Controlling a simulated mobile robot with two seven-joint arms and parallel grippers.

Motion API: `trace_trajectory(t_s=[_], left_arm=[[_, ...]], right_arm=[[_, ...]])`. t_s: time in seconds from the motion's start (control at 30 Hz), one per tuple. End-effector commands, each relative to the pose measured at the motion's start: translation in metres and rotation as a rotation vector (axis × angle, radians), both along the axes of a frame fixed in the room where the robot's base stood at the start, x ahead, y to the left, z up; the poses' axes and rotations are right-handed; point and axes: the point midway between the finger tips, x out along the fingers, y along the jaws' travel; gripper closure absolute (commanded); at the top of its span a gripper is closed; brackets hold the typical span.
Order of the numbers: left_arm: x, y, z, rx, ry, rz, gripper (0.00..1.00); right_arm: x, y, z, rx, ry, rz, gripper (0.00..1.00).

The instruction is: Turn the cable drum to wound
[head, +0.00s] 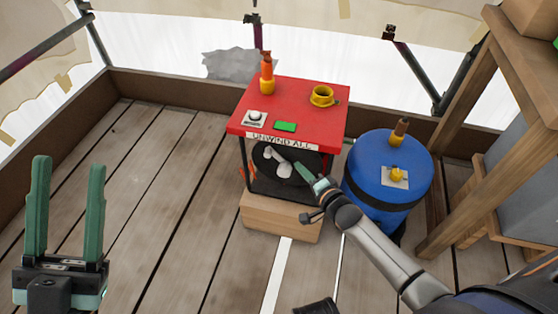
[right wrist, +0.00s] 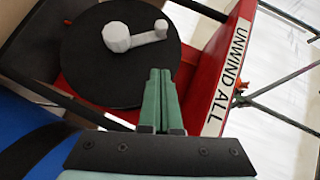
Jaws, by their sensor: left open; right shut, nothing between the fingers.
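The cable drum is a black disc (right wrist: 125,62) with a white crank, set in the front of a red-topped stand. In the head view the drum (head: 268,157) is partly hidden by my right gripper. The white crank (right wrist: 135,37) has a thick knob at one end and a smaller hub at the other. My right gripper (head: 312,184) is shut and empty, in front of the drum's lower right side; in the right wrist view its green fingers (right wrist: 160,75) point at the disc's edge, contact unclear. My left gripper (head: 66,205) is open and empty, far left over the planks.
The red top (head: 295,100) carries an orange-yellow item, a yellow ring, a green block and a dial. A label (head: 279,142) reads "UNWIND ALL". A blue barrel (head: 378,160) stands close right, beside wooden shelving (head: 465,130). The left planks are clear.

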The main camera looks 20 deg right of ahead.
Motion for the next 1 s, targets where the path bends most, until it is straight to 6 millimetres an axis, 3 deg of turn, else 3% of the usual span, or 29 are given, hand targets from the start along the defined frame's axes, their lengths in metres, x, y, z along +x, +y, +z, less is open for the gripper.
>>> trace_trajectory(t_s=[0.03,0.4,0.63,1.0], left_arm=[[0.0,-0.001,-0.01,-0.004,0.004,-0.006,0.5],[0.002,-0.004,-0.049,-0.019,0.035,-0.035,0.5],[0.002,-0.006,-0.065,0.002,0.037,-0.028,0.5],[0.003,-0.007,-0.067,0.005,0.04,-0.025,0.5]], right_arm=[[0.011,0.002,-0.006,0.0,-0.003,0.0,1.0],[0.073,0.015,-0.025,0.001,-0.001,0.0,1.0],[0.087,0.037,-0.033,0.001,0.001,0.0,1.0],[0.09,0.042,-0.032,0.0,0.001,0.0,1.0]])
